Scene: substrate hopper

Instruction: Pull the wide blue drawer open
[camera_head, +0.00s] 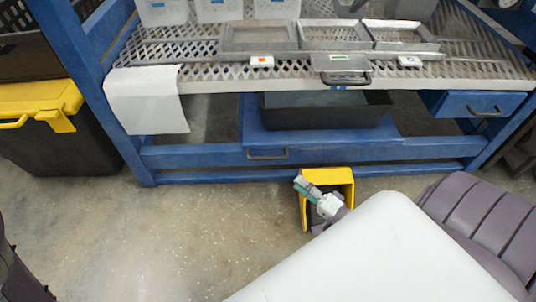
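The wide blue drawer (215,155) is low under the metal workbench, with a dark handle (267,154) on its front. I cannot tell from this angle whether it is fully shut. My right gripper (306,188), with grey and teal parts, is in front of and below the drawer, to the right of the handle and apart from it. It overlaps a yellow-edged bin in the picture. Its fingers are too small and turned to show whether they are open. My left gripper is not in view.
The yellow-edged bin (346,176) stands on the floor before the bench. A smaller blue drawer (460,104) is at right. A dark tray (330,112) sits under the perforated top (205,75). A black bin with yellow lid (50,150) stands left.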

